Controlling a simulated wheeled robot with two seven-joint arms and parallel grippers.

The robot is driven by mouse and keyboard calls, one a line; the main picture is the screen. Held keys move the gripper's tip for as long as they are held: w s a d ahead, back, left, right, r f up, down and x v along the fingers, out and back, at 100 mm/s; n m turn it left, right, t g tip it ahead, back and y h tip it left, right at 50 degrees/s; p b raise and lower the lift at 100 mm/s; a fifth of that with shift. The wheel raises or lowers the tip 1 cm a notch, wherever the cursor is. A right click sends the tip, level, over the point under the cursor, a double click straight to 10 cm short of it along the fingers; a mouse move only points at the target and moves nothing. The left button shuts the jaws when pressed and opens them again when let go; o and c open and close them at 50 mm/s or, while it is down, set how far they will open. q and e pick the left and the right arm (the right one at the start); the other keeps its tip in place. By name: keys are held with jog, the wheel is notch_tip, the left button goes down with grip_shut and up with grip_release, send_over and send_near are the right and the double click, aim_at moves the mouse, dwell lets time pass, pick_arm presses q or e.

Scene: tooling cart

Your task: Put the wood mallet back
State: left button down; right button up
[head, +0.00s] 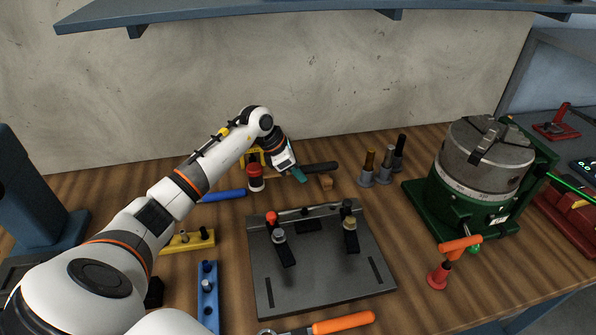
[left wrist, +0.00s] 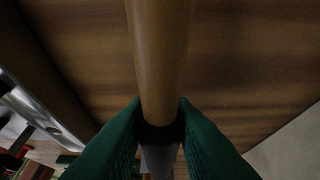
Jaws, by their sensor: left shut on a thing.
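My left gripper (head: 299,175) is over the back middle of the bench. In the left wrist view its green fingertips (left wrist: 160,125) are shut on a tan wooden cylindrical handle, apparently the wood mallet (left wrist: 160,55). The handle has a dark collar and a grey part between the fingers. In the head view a small wood-brown piece (head: 326,182) shows just right of the fingertips; I cannot tell whether it belongs to the mallet. The mallet's head is not clear in either view. My right gripper is not in view.
A dark bar (head: 321,167) lies behind the fingertips. A red-topped jar (head: 256,179) and blue handle (head: 222,195) are left of the gripper. A grey fixture plate (head: 325,282) lies in front. Several upright holders (head: 384,176) and a green-based chuck (head: 485,165) stand right. A shelf (head: 300,10) hangs above.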

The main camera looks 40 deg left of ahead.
pick_arm(q)
jog(key=shift+f+b, duration=1)
jog(key=shift+f, duration=0.05)
dwell(0.5)
jog(key=c, duration=1.1)
grip_release()
jog(key=shift+c, duration=0.2)
jog(key=b+v, duration=0.2)
jog(key=v, duration=0.9)
jog(key=shift+s, duration=0.1)
jog(key=shift+s+a+r, duration=0.1)
jog(key=shift+s+r, duration=0.05)
jog(key=shift+r, duration=0.3)
